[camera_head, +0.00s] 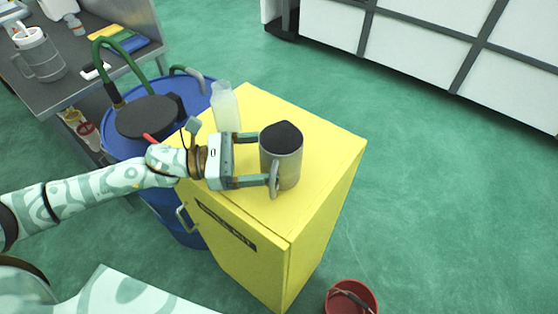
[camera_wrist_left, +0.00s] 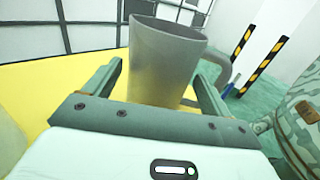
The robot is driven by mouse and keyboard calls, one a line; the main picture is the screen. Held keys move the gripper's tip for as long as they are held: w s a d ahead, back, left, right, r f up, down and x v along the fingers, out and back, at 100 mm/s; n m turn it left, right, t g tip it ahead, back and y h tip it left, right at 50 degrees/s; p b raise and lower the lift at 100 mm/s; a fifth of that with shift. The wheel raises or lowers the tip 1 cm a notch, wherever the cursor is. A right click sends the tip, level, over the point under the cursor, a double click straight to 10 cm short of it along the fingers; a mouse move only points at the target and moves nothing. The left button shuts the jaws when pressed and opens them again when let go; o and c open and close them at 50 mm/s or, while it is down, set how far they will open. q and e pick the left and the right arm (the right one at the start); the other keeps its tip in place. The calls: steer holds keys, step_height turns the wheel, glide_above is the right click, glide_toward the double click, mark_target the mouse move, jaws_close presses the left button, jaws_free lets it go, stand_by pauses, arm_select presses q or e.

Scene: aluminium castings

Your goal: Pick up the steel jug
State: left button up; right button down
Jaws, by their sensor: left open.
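The steel jug (camera_head: 281,158) stands upright on top of the yellow cabinet (camera_head: 325,150), with its handle toward the front in the head view. My left gripper (camera_head: 262,158) is open, level with the jug, with its fingers reaching to either side of it. In the left wrist view the jug (camera_wrist_left: 165,62) stands between the two fingers of my left gripper (camera_wrist_left: 160,80), with its handle on the right. The near finger is close to the handle; I cannot tell whether they touch. My right gripper is not in view.
A translucent bottle (camera_head: 226,106) stands on the cabinet behind my left gripper. A blue drum (camera_head: 190,95) with a green hose is left of the cabinet. A red bucket (camera_head: 350,298) sits on the floor at front right.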

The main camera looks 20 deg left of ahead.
mark_target(279, 156)
arm_select(q)
steer(key=x, duration=0.3)
steer(key=shift+w+d, duration=0.1)
steer(key=shift+d, duration=0.25)
steer(key=c, duration=0.8)
steer(key=shift+r, duration=0.15)
